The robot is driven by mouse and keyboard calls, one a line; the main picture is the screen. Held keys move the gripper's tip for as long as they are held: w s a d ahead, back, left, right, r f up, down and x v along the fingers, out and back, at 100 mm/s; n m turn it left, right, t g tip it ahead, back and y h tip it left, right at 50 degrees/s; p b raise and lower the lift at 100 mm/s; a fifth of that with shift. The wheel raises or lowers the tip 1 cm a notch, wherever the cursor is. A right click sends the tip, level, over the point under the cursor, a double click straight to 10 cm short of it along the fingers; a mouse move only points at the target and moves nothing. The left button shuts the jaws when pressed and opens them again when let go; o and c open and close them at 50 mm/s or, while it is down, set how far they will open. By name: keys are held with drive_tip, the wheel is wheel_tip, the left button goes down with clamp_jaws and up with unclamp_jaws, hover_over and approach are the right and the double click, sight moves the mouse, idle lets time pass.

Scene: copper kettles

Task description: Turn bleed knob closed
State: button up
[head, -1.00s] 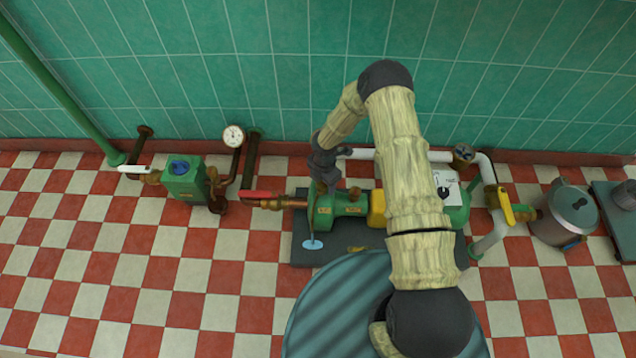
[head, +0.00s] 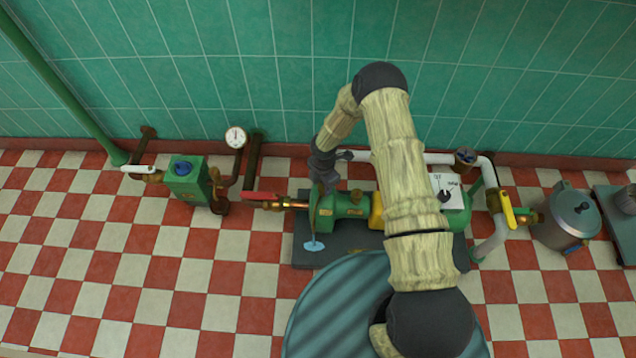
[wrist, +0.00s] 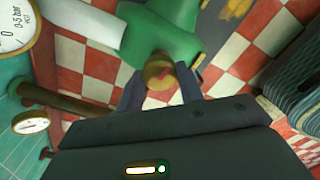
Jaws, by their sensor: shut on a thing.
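The bleed knob (wrist: 158,72) is a small round brass knob with a reddish mark, on the green pump casing (wrist: 160,32) in the wrist view. My gripper (wrist: 159,84) has a dark finger on each side of it and is shut on it. In the head view my gripper (head: 324,184) comes down at the left end of the green pump (head: 347,206) and hides the knob there. A pale blue puddle (head: 313,246) lies on the dark base plate below, with a thin streak above it.
A red-handled valve (head: 262,196) is close left of the pump. A yellow-handled valve (head: 507,208) and a grey pot (head: 566,218) stand to the right. A white pipe (head: 437,157) runs behind. A pressure gauge (head: 236,137) stands left. The checkered floor at front left is clear.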

drive_tip(key=shift+w+a+r+m, duration=0.2)
drive_tip(key=shift+a+m, duration=0.1)
drive_tip(key=shift+a, duration=0.1)
drive_tip(key=m, duration=0.1)
drive_tip(key=d+m+p, duration=0.1)
drive_tip(key=m, duration=0.1)
drive_tip(key=m+p, duration=0.1)
drive_tip(key=m, duration=0.6)
drive_tip(key=shift+m+p, duration=0.3)
drive_tip(key=shift+p, duration=0.05)
drive_tip(key=m, duration=0.2)
drive_tip(key=shift+w+m, duration=0.15)
drive_tip(key=shift+m, duration=0.15)
drive_tip(key=shift+a+m+p, duration=0.25)
drive_tip(key=shift+m+p, duration=0.05)
drive_tip(key=shift+m, duration=0.4)
drive_tip(key=shift+d+f+m, duration=0.1)
drive_tip(key=shift+d+m, duration=0.35)
drive_tip(key=shift+m, duration=0.45)
